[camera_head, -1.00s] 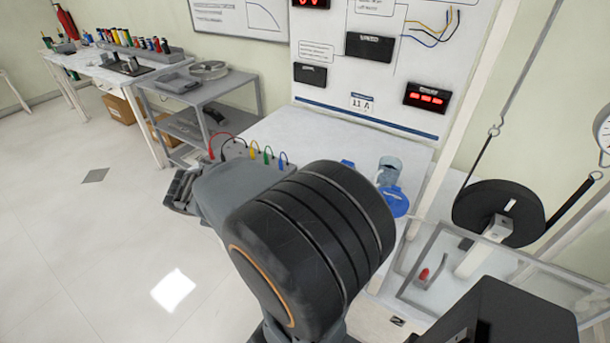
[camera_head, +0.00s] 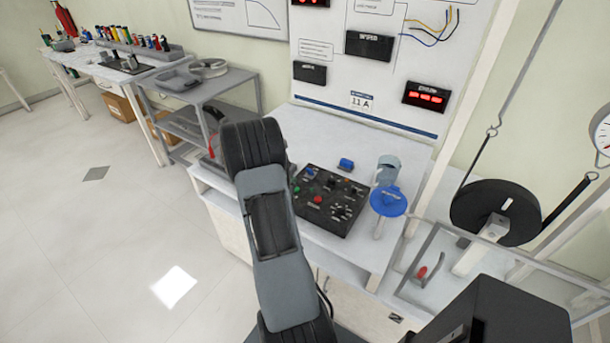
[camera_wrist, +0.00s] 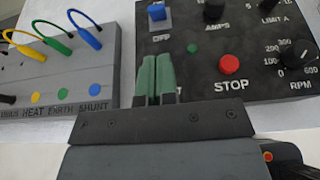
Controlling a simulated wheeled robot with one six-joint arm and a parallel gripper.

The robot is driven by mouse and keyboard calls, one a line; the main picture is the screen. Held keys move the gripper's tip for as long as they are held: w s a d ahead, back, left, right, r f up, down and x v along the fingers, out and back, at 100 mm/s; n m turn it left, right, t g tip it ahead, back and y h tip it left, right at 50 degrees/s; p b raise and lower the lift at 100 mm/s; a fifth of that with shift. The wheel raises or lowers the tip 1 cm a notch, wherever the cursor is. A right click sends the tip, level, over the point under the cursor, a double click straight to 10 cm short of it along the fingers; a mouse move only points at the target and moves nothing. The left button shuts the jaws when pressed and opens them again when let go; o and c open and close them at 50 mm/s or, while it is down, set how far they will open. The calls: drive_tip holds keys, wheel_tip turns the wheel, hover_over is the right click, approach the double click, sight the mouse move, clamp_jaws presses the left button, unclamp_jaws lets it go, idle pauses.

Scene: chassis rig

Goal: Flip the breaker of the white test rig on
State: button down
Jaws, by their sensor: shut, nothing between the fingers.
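The white test rig stands against the wall, with an upright white panel (camera_head: 330,85) and a white bench top (camera_head: 280,125). A black control box (camera_head: 325,213) lies on the bench; it fills the upper right of the wrist view (camera_wrist: 205,88). On it, a blue switch (camera_wrist: 157,13) sits above the label OFF, at the top edge of that view. A red STOP button (camera_wrist: 229,64) is to its right and nearer. My gripper (camera_wrist: 155,60) is shut and empty, its green fingertips over the box below the switch. In the head view my arm hides the gripper.
A grey terminal box (camera_wrist: 60,78) with coloured plugged leads is left of my fingers. A black wheel (camera_head: 470,215) is farther right.

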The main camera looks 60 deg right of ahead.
sight(309, 172)
drive_tip(key=shift+p+x, duration=0.9)
drive_tip(key=shift+x, duration=4.1)
drive_tip(key=shift+r, duration=0.1)
